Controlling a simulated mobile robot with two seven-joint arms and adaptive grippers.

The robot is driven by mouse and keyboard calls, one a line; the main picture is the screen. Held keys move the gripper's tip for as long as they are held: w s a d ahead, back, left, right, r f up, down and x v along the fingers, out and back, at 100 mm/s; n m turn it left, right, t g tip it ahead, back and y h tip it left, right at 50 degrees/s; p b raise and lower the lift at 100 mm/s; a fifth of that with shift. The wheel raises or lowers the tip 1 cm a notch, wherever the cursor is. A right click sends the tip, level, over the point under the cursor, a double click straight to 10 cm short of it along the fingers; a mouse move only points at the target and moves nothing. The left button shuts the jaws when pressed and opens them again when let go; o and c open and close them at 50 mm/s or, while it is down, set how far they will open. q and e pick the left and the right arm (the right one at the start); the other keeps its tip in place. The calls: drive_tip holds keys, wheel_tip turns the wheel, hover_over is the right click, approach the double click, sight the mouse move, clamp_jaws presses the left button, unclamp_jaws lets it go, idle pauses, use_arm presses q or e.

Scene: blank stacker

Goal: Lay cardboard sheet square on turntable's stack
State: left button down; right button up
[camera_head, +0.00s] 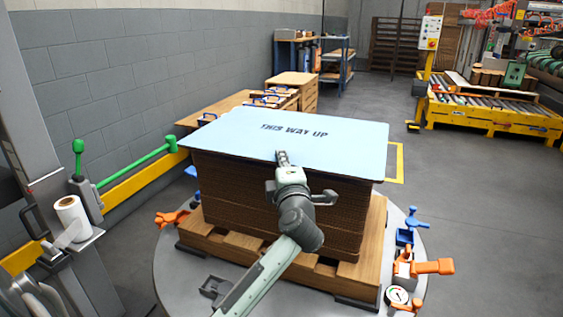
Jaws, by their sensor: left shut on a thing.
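The cardboard sheet (330,145) is pale blue, with "THIS WAY UP" printed on its upper face. It lies flat over the stack (235,198) of brown sheets and hides the stack's top. Its edge juts past the stack at the front right corner; I cannot tell whether it rests fully on the stack. The stack stands on a wooden pallet (240,246) on the round grey turntable (180,285). My left gripper (282,158) is shut on the sheet's front edge near its middle. My right gripper is not in view.
Orange and blue clamps (430,267) and a gauge (398,295) sit on the turntable's right rim. A green-handled bar (135,166) and a film roll (73,218) are at the left. Wooden benches stand behind the stack.

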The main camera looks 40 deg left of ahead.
use_arm(q)
drive_tip(key=shift+f, duration=0.55)
drive_tip(key=c, duration=2)
unclamp_jaws()
drive_tip(key=shift+r, duration=0.2)
drive_tip(key=v, duration=0.8)
drive_tip(key=r+v, duration=0.1)
drive_tip(key=v, duration=0.3)
drive_tip(key=shift+o, duration=0.6)
